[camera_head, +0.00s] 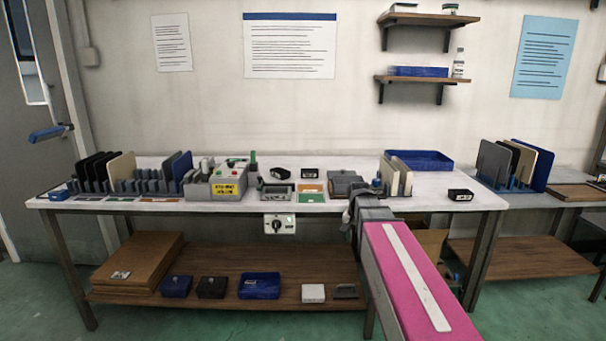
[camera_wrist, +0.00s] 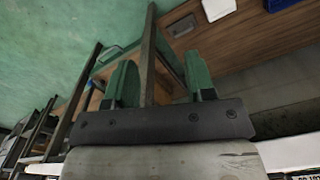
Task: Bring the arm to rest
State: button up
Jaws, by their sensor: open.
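My arm, with a pink link carrying a white stripe, reaches from the lower right toward the front edge of the workbench (camera_head: 440,199) in the head view. Its grey wrist end is at the bench's front edge, right of centre. The fingertips cannot be made out there. In the wrist view my gripper (camera_wrist: 162,78) shows two green fingers spread apart. Nothing is held between them. A dark table leg (camera_wrist: 149,50) shows behind the gap, with the green floor (camera_wrist: 60,40) and wooden lower shelf (camera_wrist: 235,37) beyond.
Panel racks stand on the bench, with a grey control box (camera_head: 215,185) and a blue tray (camera_head: 420,159). A small black device (camera_head: 460,195) lies right of my wrist. The lower shelf (camera_head: 210,262) holds boxes and a blue bin (camera_head: 259,286). A second table stands at right.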

jog(key=s+f+n, duration=0.4)
jog(key=s+f, duration=1)
jog(key=f, duration=0.1)
jog(key=shift+f, duration=0.25)
jog(key=shift+c, duration=0.4)
